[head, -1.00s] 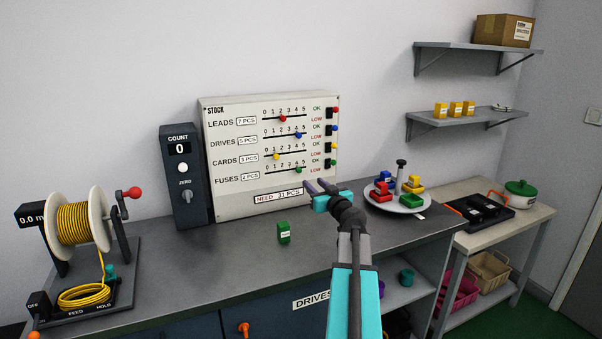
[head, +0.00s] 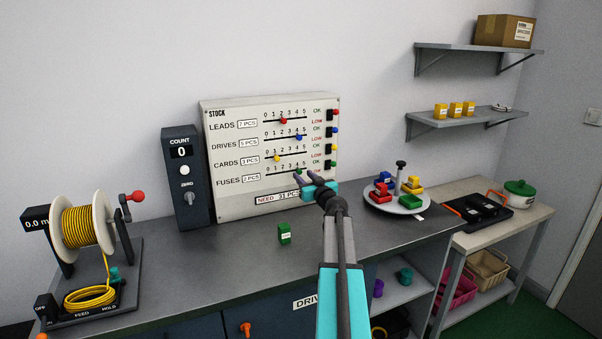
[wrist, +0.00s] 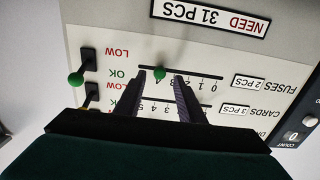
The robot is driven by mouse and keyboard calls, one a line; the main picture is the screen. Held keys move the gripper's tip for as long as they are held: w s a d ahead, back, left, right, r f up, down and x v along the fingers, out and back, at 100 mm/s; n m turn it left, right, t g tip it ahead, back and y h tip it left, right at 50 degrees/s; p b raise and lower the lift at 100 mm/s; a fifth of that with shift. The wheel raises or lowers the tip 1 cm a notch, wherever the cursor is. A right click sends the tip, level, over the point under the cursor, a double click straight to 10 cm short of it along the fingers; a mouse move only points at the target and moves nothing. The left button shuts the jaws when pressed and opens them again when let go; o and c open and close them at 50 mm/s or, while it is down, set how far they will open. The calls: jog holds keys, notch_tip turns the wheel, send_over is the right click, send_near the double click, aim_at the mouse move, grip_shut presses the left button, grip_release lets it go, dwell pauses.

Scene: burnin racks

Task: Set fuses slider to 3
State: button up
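The grey-white stock panel (head: 225,200) stands against the wall, with four slider rows. The fuses row is lowest. Its green slider knob (wrist: 160,73) sits at about 4 on its scale, and the label beside it reads 2 PCS. My gripper (head: 304,175) reaches up to the lower right of the panel. In the upside-down wrist view, the two dark fingers of my gripper (wrist: 160,77) are open, one on each side of the green knob, with gaps visible. Whether the fingertips touch the panel I cannot tell. In the head view the fingers partly cover the fuses row.
The yellow cards knob (head: 277,158) is just above the fuses row. Right of the sliders are switches, a green one (wrist: 76,80) lowest. A green block (head: 284,234) lies on the bench, and a round plate (head: 397,207) with coloured blocks stands to the right.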

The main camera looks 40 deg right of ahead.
aim_at(300, 172)
jog(key=shift+p+x, duration=0.5)
jog(key=shift+x, duration=1.2)
jog(key=shift+c, duration=0.5)
grip_shut()
